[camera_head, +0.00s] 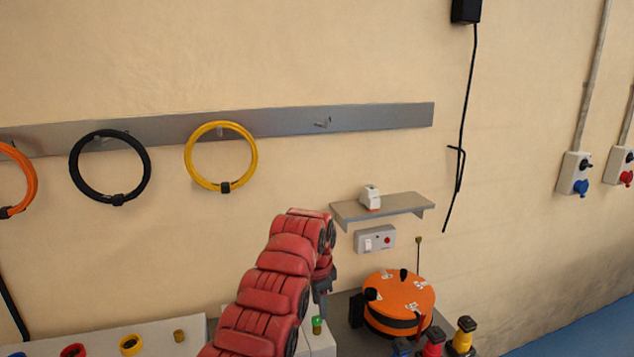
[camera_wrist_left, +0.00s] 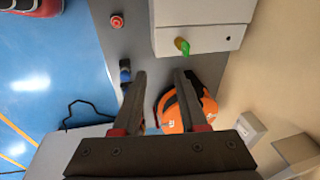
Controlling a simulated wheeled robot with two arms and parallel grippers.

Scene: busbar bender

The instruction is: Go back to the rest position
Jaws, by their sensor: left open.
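My left arm comes up from the bottom of the head view in red padded covers. Its dark gripper (camera_head: 321,296) hangs downward at the end, partly hidden behind the arm, just left of the orange round bender (camera_head: 408,291). In the left wrist view the two dark fingers (camera_wrist_left: 160,76) stand apart with nothing between them. The orange bender (camera_wrist_left: 173,117) shows partly behind the right finger. Whether a finger touches it cannot be told, but the head view shows a gap. My right gripper is not in view.
A grey wall shelf (camera_head: 384,209) and a switch box (camera_head: 375,240) are right of the arm. A white box (camera_wrist_left: 203,28) with a green knob (camera_wrist_left: 182,46) stands close to the fingers. Yellow (camera_head: 190,160) and black rings hang on the wall rail. Blue floor (camera_wrist_left: 55,75) lies left.

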